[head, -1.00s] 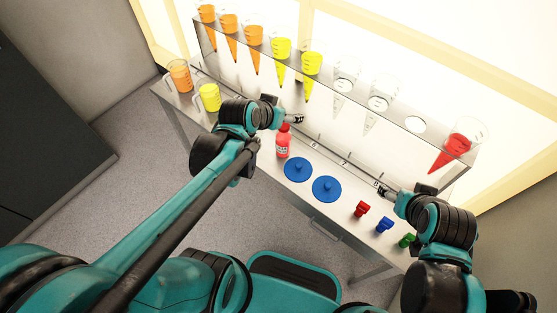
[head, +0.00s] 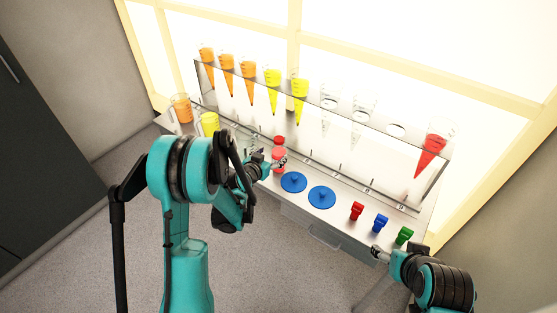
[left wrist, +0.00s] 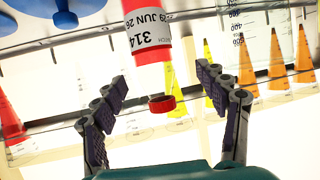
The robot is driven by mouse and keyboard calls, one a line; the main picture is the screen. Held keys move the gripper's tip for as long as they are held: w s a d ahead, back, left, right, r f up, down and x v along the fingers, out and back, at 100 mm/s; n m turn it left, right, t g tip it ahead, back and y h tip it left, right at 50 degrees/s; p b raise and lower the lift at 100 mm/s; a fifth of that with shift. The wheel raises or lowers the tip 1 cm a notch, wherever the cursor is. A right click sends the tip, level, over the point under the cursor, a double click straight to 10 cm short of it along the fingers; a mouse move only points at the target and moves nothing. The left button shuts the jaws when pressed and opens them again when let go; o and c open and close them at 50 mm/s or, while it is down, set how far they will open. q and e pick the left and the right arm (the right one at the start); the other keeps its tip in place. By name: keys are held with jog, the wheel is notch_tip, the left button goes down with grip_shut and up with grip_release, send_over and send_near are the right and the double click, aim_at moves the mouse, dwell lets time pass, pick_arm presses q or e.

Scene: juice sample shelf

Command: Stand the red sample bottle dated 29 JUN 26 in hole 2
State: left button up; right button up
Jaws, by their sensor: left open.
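The red sample bottle (head: 279,154) with a red cap stands on the bench in front of the cone rack. My left gripper (head: 272,165) is open beside the bottle in the head view. In the left wrist view its fingers (left wrist: 163,82) are spread either side of the cap and neck, with gaps. My right gripper (head: 377,251) is low at the right, off the bench front; its jaws are too small to judge. Hole 2 cannot be made out.
The rack (head: 310,103) holds orange, yellow, clear and red cones, with one empty hole (head: 397,131). Orange (head: 181,108) and yellow (head: 210,123) jugs stand left of the bottle. Two blue discs (head: 321,197) and red, blue and green small items (head: 380,223) lie to the right.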

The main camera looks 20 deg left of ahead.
aim_at(276, 154)
pick_arm(q)
jog(key=x, duration=0.1)
jog(key=b+x, duration=0.1)
jog(key=x, duration=0.1)
jog(key=b+x, duration=0.1)
jog(key=shift+w+d+f, duration=0.15)
jog(key=shift+w+d, duration=0.15)
jog(key=shift+d, duration=0.15)
jog(key=shift+w, duration=0.3)
jog(key=c, duration=1.6)
